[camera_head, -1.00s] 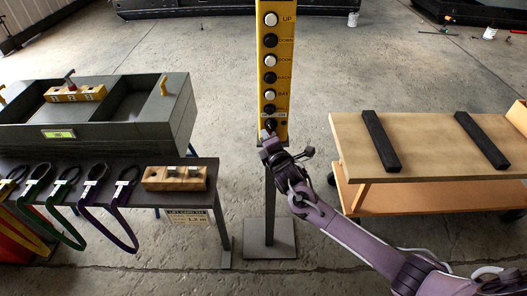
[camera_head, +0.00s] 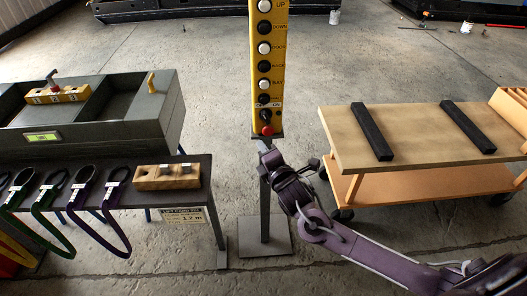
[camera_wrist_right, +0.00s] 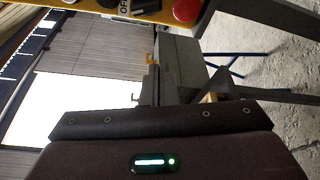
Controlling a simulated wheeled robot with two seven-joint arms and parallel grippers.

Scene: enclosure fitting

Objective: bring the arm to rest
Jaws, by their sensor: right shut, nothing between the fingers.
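My right arm comes in from the lower right in the head view. Its purple gripper (camera_head: 264,148) is shut and empty, just below the foot of the yellow button panel (camera_head: 255,70), in front of its post. In the right wrist view the shut fingers (camera_wrist_right: 152,84) stick out past the dark gripper body. The panel's red button (camera_head: 267,130) shows uncovered above the gripper; it also shows at the top of the wrist view (camera_wrist_right: 186,10). I cannot tell whether the gripper touches the post. My left gripper is not in view.
A wooden cart (camera_head: 345,150) with two black bars (camera_head: 372,132) stands at right. Bare floor lies between them, around the panel's base plate (camera_head: 264,238).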

